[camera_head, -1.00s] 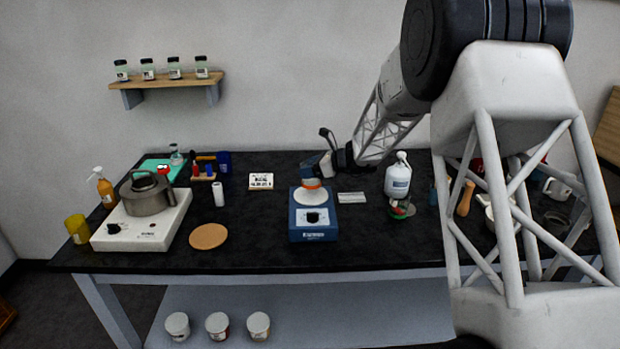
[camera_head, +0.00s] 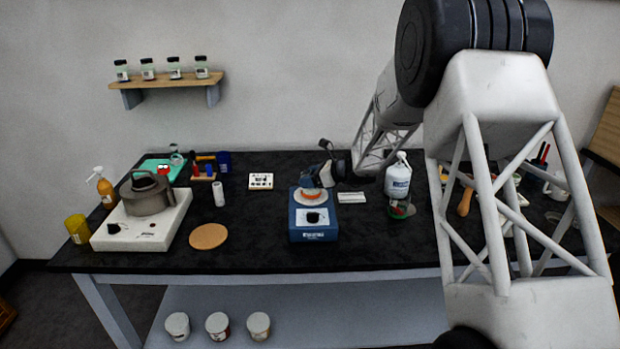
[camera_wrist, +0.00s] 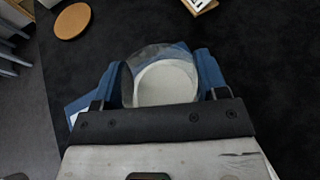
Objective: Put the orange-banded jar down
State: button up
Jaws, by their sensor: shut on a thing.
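My gripper (camera_head: 316,181) is above the blue bench device (camera_head: 313,232) in the middle of the table, its blue fingers closed on the orange-banded jar (camera_head: 309,193). In the head view the fingers hide much of the jar, and its orange band shows just over the device's pale round top. In the wrist view the jar (camera_wrist: 163,82) appears as a clear round vessel with a pale disc inside, a blue finger on each side. I cannot tell whether the jar's base touches the device's top.
A white hotplate (camera_head: 128,232) with a grey pot (camera_head: 147,196) stands at the left, beside a cork disc (camera_head: 208,236).

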jog(key=shift+f, duration=0.1)
jog(key=o, duration=1)
jog(key=shift+s+d+r, duration=0.1)
jog(key=shift+d+r, duration=0.05)
jog(key=shift+r, duration=0.05)
jog(key=v, duration=1.1)
jog(key=shift+d+r, duration=0.25)
